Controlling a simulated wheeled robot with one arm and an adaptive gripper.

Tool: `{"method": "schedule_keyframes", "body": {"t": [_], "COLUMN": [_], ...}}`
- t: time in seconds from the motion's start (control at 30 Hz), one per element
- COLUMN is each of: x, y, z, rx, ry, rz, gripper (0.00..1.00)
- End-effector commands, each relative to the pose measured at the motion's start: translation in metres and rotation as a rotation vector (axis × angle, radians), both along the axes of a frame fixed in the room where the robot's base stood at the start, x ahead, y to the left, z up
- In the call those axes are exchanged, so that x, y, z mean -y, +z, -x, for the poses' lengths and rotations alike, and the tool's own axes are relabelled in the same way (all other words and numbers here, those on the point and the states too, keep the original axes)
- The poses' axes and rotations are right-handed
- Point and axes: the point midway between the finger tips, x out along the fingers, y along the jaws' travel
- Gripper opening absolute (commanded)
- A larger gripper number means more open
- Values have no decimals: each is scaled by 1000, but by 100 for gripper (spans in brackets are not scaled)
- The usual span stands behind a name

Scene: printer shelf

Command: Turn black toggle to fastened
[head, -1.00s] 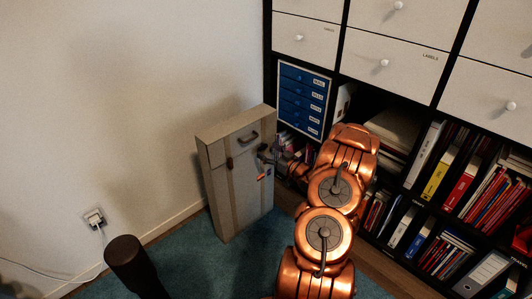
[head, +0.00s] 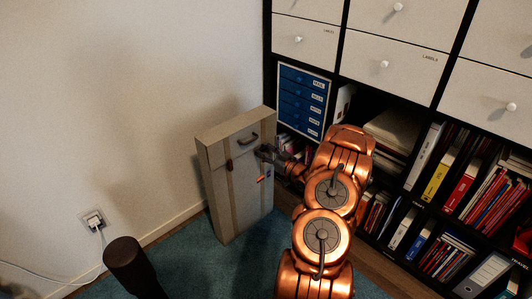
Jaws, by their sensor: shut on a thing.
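A tall grey-beige case (head: 236,190) stands upright on the floor against the wall, its front facing me. It has a dark handle (head: 249,139) near the top, a dark red toggle (head: 229,165) at left and a small orange-red part (head: 261,179) lower right. My gripper (head: 266,153) is at the upper right of the case front, just below and right of the handle. It is shut on a small dark part there, which seems to be the black toggle. The fingers hide most of it, so I cannot tell which way it is turned.
A shelf unit with white drawers (head: 388,64), blue drawers (head: 303,96) and binders (head: 436,174) stands close on the right of my arm. A wall socket with a cable (head: 94,220) is at left. Teal carpet (head: 205,262) lies clear in front of the case.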

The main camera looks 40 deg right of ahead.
Motion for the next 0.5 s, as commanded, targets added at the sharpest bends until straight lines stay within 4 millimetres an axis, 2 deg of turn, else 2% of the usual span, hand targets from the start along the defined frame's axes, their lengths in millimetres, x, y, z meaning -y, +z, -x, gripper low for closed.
{"method": "schedule_keyframes", "body": {"t": [0.1, 0.5], "x": [-4, -1], "y": [0, 6], "z": [0, 0], "rx": [0, 1], "ry": [1, 3], "rz": [-2, -87], "gripper": [15, 15]}}
